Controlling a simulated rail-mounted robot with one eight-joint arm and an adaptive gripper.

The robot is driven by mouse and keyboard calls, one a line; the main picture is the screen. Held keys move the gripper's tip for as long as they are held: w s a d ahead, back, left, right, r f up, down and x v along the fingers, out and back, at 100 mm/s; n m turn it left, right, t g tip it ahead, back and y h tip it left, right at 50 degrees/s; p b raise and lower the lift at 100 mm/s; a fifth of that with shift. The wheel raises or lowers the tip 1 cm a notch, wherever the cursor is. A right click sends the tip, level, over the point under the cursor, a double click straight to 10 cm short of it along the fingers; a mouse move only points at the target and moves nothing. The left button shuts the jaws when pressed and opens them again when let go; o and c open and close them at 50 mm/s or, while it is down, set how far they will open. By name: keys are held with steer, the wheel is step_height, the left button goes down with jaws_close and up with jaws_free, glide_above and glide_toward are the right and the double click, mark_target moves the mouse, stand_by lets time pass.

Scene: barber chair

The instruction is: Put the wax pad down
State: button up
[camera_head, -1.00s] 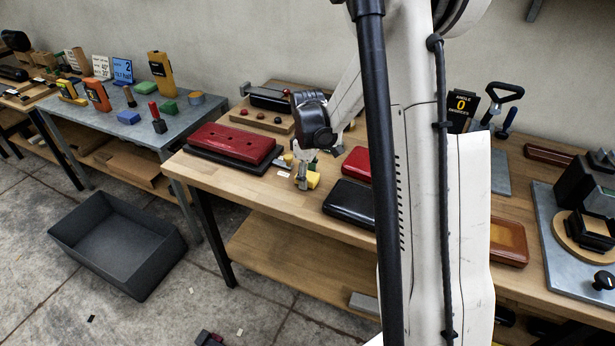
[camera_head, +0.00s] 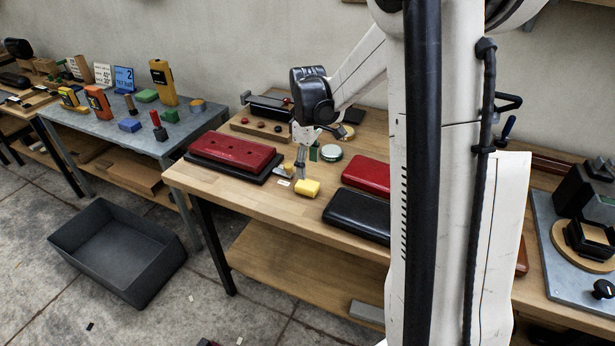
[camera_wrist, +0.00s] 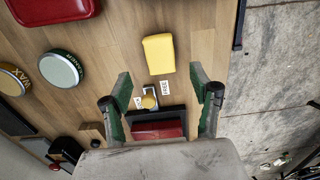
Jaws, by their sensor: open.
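A yellow block (camera_head: 307,188), which looks like the wax pad, lies flat on the wooden table. It also shows in the wrist view (camera_wrist: 159,54), just beyond my fingertips and apart from them. My gripper (camera_head: 302,170) is above the table, beside the block. In the wrist view my gripper (camera_wrist: 160,88) is open, its two green-lined fingers spread wide with nothing held between them. A small bracket with a round yellow piece (camera_wrist: 149,102) and a small white label (camera_wrist: 166,88) lie below, between the fingers.
A red pad on a black base (camera_head: 232,152) lies left of my gripper. A red pad (camera_head: 366,175) and a black pad (camera_head: 357,216) lie to the right. A wax tin (camera_wrist: 12,79) and a green-rimmed tin (camera_wrist: 61,69) stand nearby. A grey bin (camera_head: 118,252) is on the floor.

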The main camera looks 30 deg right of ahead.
mark_target(308, 184)
steer(key=s+a+r+m+t, duration=0.3)
steer(key=s+a+r, duration=0.65)
steer(key=r, duration=0.35)
steer(key=s+a+m+t, duration=0.2)
steer(key=s+a, duration=0.2)
steer(key=s, duration=0.2)
steer(key=s+a+m+t, duration=0.2)
steer(key=s+a, duration=0.1)
steer(key=s, duration=0.4)
steer(key=shift+s+a, duration=0.3)
steer(key=shift+a, duration=0.05)
steer(key=shift+d, duration=0.1)
